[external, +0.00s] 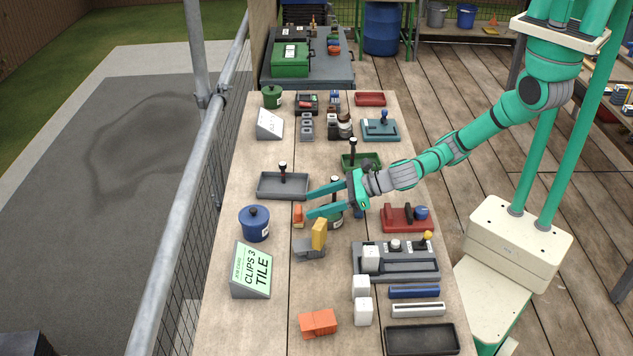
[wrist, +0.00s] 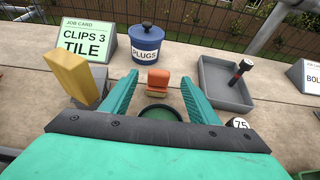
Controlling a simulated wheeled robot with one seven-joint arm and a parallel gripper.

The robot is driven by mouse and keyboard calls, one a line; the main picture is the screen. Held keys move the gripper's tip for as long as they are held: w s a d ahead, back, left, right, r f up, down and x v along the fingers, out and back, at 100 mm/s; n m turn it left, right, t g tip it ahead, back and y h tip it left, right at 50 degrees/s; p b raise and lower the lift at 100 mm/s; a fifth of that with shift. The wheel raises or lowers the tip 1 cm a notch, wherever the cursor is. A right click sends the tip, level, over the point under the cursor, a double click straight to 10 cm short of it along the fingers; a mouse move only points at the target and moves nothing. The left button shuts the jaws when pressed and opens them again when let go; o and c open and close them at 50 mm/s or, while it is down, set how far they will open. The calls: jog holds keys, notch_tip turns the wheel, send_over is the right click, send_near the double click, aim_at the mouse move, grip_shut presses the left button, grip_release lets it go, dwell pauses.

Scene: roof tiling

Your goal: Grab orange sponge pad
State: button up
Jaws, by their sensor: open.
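The orange sponge pad (external: 298,214) stands on the workbench, left of my gripper's fingertips in the external view. In the wrist view the orange pad (wrist: 158,79) shows between the two fingertips, with a tan lower part beneath it. My gripper (external: 308,204) is open and empty, with its teal fingers spread toward the pad. In the wrist view my gripper (wrist: 158,88) has one finger on each side of the pad. I cannot tell whether the fingertips reach past it, and no contact is visible.
A blue PLUGS pot (wrist: 147,42) stands behind the pad. A grey tray (external: 283,186) with an upright handle and a grey block with a yellow piece (external: 319,235) flank it. A green round container (wrist: 162,113) lies beneath my fingers. The job card (external: 252,270) stands near the bench's left edge.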

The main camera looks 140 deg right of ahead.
aim_at(300, 208)
jog(key=shift+x, duration=1.6)
jog(key=c, duration=1.1)
jog(key=shift+c, duration=0.2)
jog(key=shift+r, duration=0.1)
